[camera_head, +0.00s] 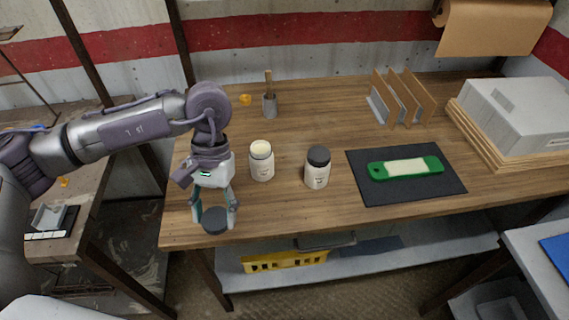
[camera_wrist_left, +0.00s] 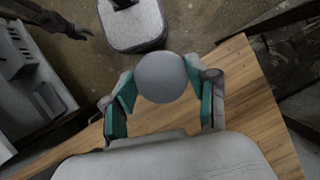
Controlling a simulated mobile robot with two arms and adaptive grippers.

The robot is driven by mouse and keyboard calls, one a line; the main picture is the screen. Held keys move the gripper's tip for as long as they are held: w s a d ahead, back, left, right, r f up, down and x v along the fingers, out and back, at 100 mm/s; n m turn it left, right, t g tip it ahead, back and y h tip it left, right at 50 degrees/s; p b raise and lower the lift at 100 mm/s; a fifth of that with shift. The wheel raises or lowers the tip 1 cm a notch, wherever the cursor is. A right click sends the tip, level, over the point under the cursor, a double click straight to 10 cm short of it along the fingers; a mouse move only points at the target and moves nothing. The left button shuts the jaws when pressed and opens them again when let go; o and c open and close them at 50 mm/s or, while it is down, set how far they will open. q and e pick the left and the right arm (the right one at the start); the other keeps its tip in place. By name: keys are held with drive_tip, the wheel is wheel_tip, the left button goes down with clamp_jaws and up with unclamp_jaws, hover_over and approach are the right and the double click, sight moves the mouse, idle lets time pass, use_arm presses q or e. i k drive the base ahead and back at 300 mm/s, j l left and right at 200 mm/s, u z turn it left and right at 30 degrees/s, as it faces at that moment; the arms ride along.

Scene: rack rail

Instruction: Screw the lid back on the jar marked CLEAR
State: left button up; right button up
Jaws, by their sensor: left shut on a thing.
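My left gripper (camera_head: 215,211) points down at the table's front left edge, shut on a dark round lid (camera_head: 215,222). In the left wrist view the lid (camera_wrist_left: 161,77) sits between the two teal-padded fingertips. An open white jar (camera_head: 262,163) with a pale top stands upright on the table, up and right of the gripper, apart from it. A second white jar (camera_head: 317,172) with a dark lid on it stands to its right. Both jars have labels, too small to read. My right gripper is not in view.
The wooden table (camera_head: 310,110) is clear around the jars. A dark mat (camera_head: 449,188) with a green-framed object (camera_head: 406,168) lies to the right. A grey cup (camera_head: 270,106) with a brush stands behind. A wooden rack (camera_head: 402,98) and grey box (camera_head: 515,110) are at the back right.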

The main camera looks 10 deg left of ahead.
sight(261, 156)
drive_tip(key=k+j+z, duration=0.15)
drive_tip(key=j, duration=0.25)
drive_tip(key=j+z, duration=0.15)
drive_tip(key=j, duration=0.2)
drive_tip(key=k+j+z, duration=0.15)
drive_tip(key=j, duration=0.2)
drive_tip(key=k+j+z, duration=0.2)
drive_tip(key=j, duration=0.15)
drive_tip(key=k+j, duration=0.2)
drive_tip(key=j, duration=0.2)
